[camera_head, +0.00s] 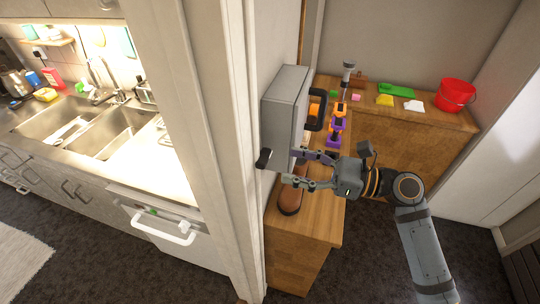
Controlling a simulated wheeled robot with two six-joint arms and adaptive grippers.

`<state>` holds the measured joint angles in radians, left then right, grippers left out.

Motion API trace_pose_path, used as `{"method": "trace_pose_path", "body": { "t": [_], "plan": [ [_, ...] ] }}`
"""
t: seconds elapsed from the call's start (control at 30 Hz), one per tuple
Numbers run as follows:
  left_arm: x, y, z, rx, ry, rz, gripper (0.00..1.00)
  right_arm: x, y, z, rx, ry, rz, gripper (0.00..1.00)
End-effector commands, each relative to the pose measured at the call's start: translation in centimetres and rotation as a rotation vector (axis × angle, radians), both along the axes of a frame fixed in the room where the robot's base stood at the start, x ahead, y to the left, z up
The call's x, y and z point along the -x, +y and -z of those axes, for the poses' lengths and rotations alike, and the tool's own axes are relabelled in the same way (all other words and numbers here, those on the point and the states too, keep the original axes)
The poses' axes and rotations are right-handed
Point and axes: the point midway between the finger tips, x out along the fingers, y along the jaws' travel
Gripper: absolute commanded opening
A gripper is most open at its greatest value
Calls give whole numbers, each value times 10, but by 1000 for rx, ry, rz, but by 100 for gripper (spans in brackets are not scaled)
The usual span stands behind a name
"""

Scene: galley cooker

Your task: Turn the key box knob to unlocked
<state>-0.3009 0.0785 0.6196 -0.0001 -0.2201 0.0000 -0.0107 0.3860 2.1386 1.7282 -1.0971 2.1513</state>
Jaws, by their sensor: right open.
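The key box (286,108) is a grey metal box fixed to the wall face beside the door frame. Its black knob (264,158) sticks out near the lower front of the box. My right gripper (290,167) comes in from the right with its fingers pointing left toward the knob. Its jaws are open and empty. The fingertips are close to the knob, a little to its right; whether they touch it cannot be told. The marking of the knob's position is too small to read. My left gripper is not in view.
A wooden counter (325,225) runs below the box. It holds purple and orange items (336,130), a brown object (291,198), cloths and a red bucket (455,94). The white door frame (205,130) stands left of the box, with a kitchen sink (107,132) beyond.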

Motion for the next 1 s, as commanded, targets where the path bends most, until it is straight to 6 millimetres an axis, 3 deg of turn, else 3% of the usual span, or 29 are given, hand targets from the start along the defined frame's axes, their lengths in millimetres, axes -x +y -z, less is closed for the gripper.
{"method": "trace_pose_path", "body": {
  "t": [0.4,0.8,1.0],
  "plan": [
    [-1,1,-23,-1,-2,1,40,-17,51,-3,-3,1,2,64],
    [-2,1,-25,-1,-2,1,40,-19,59,0,2,1,0,64],
    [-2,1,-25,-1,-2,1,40,-19,59,0,2,1,0,40]
  ]
}}
